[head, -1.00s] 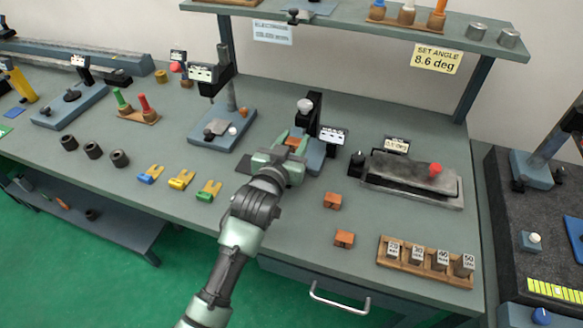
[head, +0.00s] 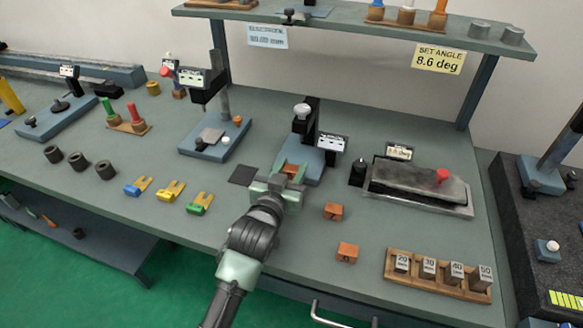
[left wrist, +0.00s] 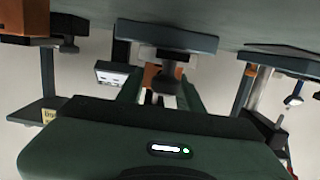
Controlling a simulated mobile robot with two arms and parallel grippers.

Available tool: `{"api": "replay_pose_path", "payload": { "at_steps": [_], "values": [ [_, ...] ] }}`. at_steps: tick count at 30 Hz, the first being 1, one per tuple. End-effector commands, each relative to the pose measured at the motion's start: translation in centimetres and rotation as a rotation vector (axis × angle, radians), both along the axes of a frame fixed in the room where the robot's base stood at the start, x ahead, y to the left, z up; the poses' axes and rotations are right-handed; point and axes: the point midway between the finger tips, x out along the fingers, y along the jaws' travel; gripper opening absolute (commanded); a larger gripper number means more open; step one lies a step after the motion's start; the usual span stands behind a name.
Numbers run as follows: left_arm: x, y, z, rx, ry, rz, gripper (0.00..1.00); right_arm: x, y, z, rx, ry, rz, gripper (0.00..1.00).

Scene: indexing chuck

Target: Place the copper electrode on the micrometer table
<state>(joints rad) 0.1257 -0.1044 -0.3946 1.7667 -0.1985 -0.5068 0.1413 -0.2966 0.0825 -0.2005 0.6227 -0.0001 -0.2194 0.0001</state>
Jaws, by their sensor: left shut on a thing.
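My left gripper (head: 290,178) is shut on a copper electrode (head: 291,170), a small orange-brown block mostly hidden by the fingers. In the left wrist view the electrode (left wrist: 151,74) shows between the fingers, partly behind a dark knob. The gripper is at the front of a blue-based device (head: 314,168) with a black column, a white knob and a small display, which appears to be the micrometer table. I cannot tell whether the electrode touches its base. Two more copper blocks, one farther back (head: 334,211) and one nearer (head: 347,252), lie to the right of my gripper.
A gauge stand (head: 213,137) is left of the gripper, with yellow, blue and green forked pieces (head: 171,191) in front of it. A dark square pad (head: 243,175) lies beside the gripper. A grey plate fixture (head: 418,188) and a numbered block rack (head: 438,276) are on the right.

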Motion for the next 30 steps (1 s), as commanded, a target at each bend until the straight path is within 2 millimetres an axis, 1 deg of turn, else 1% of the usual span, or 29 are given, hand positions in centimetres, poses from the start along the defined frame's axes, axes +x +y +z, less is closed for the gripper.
{"api": "replay_pose_path", "payload": {
  "at_steps": [1,2,3,11,14,17,20,27,30],
  "values": [
    [0.0,0.0,-0.1,0.0,0.0,0.0,0.45,-0.2,0.0,0.0,0.001,0.002,0.0,0.36],
    [0.0,0.0,-0.1,0.0,0.0,0.0,0.53,-0.2,0.0,0.0,0.0,0.003,0.0,0.36],
    [0.0,0.0,-0.1,0.0,0.0,0.0,0.58,-0.3,0.0,0.0,0.0,0.004,0.0,0.36],
    [0.0,0.0,-0.1,0.001,0.0,0.001,0.58,-0.4,0.2,0.0,0.002,0.006,-0.001,0.36],
    [0.0,0.0,0.4,0.001,-0.001,0.001,0.58,-0.4,0.3,0.1,0.003,0.006,-0.002,0.36],
    [-1.0,0.4,0.3,0.001,0.0,0.001,0.58,-0.5,0.4,-0.1,0.004,0.007,-0.002,0.36],
    [-2.8,1.0,0.6,0.0,0.0,0.001,0.58,-0.5,0.4,-0.2,0.004,0.007,-0.003,0.36],
    [-7.8,2.6,1.4,0.0,0.001,0.001,0.58,-0.5,0.3,-0.6,0.004,0.008,-0.003,0.36],
    [-9.4,3.1,1.7,0.0,0.0,0.0,0.58,-0.5,0.3,-0.7,0.004,0.008,-0.003,0.36]
  ]
}}
